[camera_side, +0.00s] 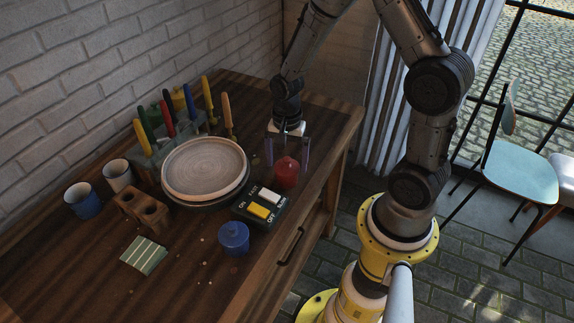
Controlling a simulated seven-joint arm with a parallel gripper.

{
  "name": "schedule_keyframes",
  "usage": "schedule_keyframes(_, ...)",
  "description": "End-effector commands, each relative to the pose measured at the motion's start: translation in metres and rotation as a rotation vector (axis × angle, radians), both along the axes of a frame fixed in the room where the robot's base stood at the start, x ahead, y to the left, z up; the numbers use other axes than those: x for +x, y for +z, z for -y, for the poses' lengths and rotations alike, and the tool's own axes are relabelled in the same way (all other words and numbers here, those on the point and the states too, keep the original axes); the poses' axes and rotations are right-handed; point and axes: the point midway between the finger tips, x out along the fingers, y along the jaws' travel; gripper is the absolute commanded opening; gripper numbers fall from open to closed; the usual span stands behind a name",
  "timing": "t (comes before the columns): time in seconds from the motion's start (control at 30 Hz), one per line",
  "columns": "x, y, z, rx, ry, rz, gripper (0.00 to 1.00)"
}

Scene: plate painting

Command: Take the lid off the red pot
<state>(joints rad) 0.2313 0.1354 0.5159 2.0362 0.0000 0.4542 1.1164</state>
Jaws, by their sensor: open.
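The red pot (287,175) stands on the wooden table near its right edge, with its red lid (287,162) on top. My gripper (287,153) points down at the red pot. Its two fingers are apart, one to the left of the lid and one to the right. The gripper is open, and I cannot tell whether either finger touches the lid.
A switch box (260,207) sits just in front of the red pot. A round plate (204,169) on a turntable is to its left. A blue pot (233,238) stands nearer the front. Brushes in a rack (183,125), cups (82,201), a wooden block (141,211) and a striped cloth (144,255) lie further left.

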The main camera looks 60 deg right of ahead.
Motion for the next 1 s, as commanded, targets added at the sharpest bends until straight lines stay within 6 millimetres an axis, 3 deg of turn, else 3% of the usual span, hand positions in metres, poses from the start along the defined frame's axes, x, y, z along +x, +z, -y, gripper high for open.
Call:
schedule_keyframes(0.13, 0.000, 0.000, 0.000, 0.000, 0.000, 0.000, 0.98)
schedule_keyframes(0.5, 0.000, 0.000, 0.000, 0.000, 0.000, 0.000, 0.33)
schedule_keyframes(0.8, 0.001, 0.003, 0.000, -0.001, 0.000, 0.002, 0.33)
schedule_keyframes(1.0, 0.001, 0.018, 0.000, -0.001, 0.000, 0.004, 0.33)
